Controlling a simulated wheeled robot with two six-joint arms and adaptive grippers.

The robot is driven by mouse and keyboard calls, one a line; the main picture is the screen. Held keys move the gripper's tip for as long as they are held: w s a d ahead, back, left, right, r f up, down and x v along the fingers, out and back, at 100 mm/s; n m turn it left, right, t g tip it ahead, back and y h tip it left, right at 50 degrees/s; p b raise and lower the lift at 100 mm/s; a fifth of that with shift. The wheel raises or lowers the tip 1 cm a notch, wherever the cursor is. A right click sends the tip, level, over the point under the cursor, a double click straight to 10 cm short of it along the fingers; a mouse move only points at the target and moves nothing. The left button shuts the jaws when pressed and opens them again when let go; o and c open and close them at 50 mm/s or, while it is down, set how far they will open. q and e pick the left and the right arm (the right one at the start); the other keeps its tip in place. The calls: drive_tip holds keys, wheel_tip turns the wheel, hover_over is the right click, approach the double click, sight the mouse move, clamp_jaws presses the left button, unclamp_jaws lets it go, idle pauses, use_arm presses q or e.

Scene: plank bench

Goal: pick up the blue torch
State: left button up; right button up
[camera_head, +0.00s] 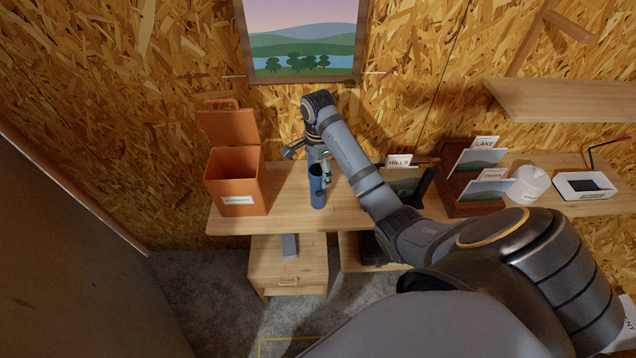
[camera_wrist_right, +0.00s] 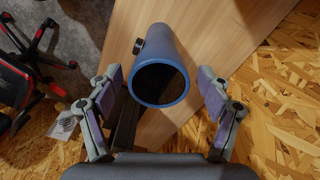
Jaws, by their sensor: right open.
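The blue torch (camera_head: 317,190) stands upright on the plank bench (camera_head: 345,213), right of the orange bin. In the right wrist view the torch (camera_wrist_right: 168,50) shows its wide round dark end toward the camera and a small dark knob on its side. My right gripper (camera_head: 323,163) is at the top of the torch in the head view. In the wrist view its two fingers (camera_wrist_right: 162,98) are open, one on each side of the torch's end, with gaps visible on both sides. The gripper partly covers the torch's upper part in the head view. My left gripper is not in view.
An orange bin (camera_head: 238,185) with a raised lid stands left of the torch. A HILLS picture stand (camera_head: 405,185), a wooden rack (camera_head: 465,208) with LAKE and another card, a white jar (camera_head: 528,184) and a white tray (camera_head: 590,193) stand to the right. A drawer cabinet (camera_head: 288,268) is below.

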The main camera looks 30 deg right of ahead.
drive_tip(key=shift+r, duration=0.1)
clamp_jaws()
idle(0.3)
drive_tip(key=shift+r, duration=0.1)
